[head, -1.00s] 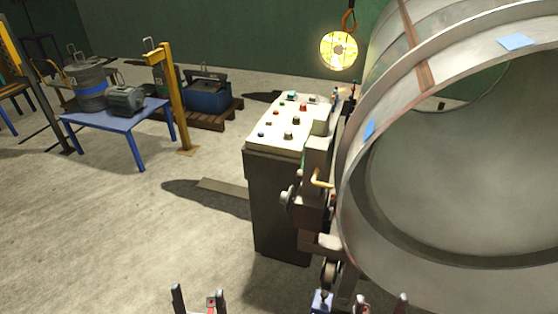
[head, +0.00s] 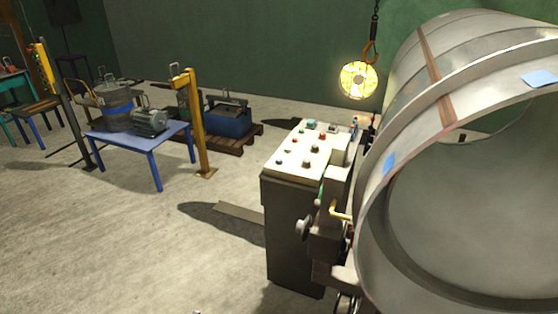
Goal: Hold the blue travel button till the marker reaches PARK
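A dark control console (head: 292,235) stands right of centre, in front of the large metal ring. Its pale sloping top panel (head: 296,148) carries several small buttons and knobs, among them red, black and bluish ones. They are too small for me to tell which is the blue travel button. I cannot make out a travel marker or a PARK label. Neither of my grippers shows clearly in the head view now, and nothing is seen touching the panel.
A large metal cylinder (head: 455,125) fills the right side, close to the console. A lit lamp (head: 359,80) hangs behind it. A blue table (head: 143,143) with a drum and motor, a yellow post (head: 191,120) and a pallet (head: 240,136) stand left.

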